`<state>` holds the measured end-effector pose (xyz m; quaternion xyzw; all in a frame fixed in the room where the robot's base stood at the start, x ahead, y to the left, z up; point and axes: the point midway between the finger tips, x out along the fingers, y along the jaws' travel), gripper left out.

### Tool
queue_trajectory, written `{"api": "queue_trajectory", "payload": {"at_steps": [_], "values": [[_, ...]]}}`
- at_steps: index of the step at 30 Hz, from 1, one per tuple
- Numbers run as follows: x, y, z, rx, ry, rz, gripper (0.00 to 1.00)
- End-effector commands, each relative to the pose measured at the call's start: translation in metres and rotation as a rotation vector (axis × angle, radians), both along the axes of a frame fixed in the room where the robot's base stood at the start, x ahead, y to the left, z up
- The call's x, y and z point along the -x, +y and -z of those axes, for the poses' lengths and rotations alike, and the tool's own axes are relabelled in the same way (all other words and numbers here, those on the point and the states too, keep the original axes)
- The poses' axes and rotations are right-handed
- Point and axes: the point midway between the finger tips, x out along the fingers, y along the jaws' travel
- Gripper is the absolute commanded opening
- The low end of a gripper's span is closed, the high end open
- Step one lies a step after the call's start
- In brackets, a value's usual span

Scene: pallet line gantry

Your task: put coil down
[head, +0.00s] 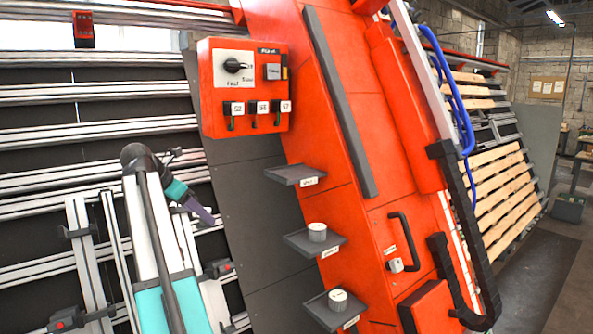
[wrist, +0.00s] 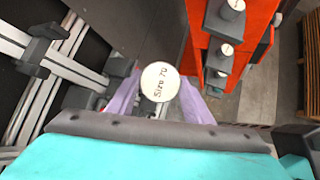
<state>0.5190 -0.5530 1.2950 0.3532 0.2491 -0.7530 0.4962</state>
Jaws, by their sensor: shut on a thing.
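My gripper (head: 203,212) reaches out to the left of the red machine in the head view. In the wrist view its two pale purple fingers (wrist: 158,103) are shut on a round coil (wrist: 160,82) with a white top marked "Size 70". Three small grey shelves stick out from the red machine: the top shelf (head: 285,174) is empty. The middle shelf (head: 300,245) bears a white-topped coil (head: 317,232), and the bottom shelf (head: 322,314) bears another coil (head: 338,299). My gripper is apart from all three.
A red control box (head: 243,88) with a knob and switches hangs above the shelves. Black handles (head: 404,240) stand out on the machine front. Metal rails (head: 90,92) fill the left side. A wooden slatted pallet (head: 503,198) stands at the right, beside open floor.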

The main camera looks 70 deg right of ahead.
Motion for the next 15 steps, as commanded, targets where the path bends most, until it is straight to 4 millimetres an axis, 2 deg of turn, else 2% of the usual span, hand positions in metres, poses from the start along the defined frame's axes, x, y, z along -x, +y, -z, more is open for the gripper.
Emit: {"api": "queue_trajectory", "payload": {"at_steps": [1, 9, 15], "values": [[0.01, -0.012, -0.019, -0.012, -0.013, 0.014, 0.15], [0.067, -0.049, -0.089, -0.097, -0.065, 0.044, 0.15], [0.1, -0.063, -0.126, -0.143, -0.089, 0.051, 0.15]]}}
